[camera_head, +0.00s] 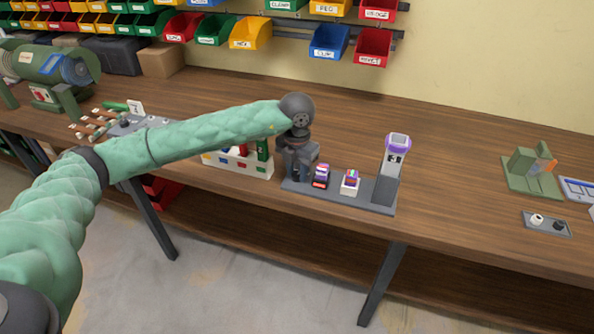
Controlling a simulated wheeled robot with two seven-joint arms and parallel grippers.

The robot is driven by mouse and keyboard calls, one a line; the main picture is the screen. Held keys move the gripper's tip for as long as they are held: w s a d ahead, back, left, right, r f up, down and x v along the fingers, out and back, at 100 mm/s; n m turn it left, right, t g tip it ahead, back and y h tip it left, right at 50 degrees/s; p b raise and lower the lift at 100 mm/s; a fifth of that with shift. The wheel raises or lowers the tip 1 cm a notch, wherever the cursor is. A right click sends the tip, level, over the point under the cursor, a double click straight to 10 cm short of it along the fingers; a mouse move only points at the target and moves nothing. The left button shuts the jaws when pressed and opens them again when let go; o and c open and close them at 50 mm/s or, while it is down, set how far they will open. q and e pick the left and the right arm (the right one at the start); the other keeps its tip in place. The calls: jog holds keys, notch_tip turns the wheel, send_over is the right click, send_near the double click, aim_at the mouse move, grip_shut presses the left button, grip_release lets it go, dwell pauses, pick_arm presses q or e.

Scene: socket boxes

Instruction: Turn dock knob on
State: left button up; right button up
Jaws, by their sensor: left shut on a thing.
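The dock is a grey base (374,202) near the table's front edge. At its right end stands a tall grey post (389,170) with a purple top. My left gripper (299,172) points down at the base's left end and is shut. The knob there is hidden by the gripper, so its turn cannot be seen. My right gripper is out of view.
A white rack (240,164) with coloured pieces stands just left of the dock, below my left forearm. A green fixture (532,172) and a small grey tray (547,224) lie at the right. Bins hang on the wall. The wood between dock and fixture is clear.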

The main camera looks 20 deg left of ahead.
aim_at(297, 174)
pick_arm(q)
jog(key=o, duration=1)
notch_tip(297, 174, up, 7)
jog(key=shift+f+b, duration=0.15)
jog(key=shift+b, duration=0.6)
jog(key=shift+r, duration=0.5)
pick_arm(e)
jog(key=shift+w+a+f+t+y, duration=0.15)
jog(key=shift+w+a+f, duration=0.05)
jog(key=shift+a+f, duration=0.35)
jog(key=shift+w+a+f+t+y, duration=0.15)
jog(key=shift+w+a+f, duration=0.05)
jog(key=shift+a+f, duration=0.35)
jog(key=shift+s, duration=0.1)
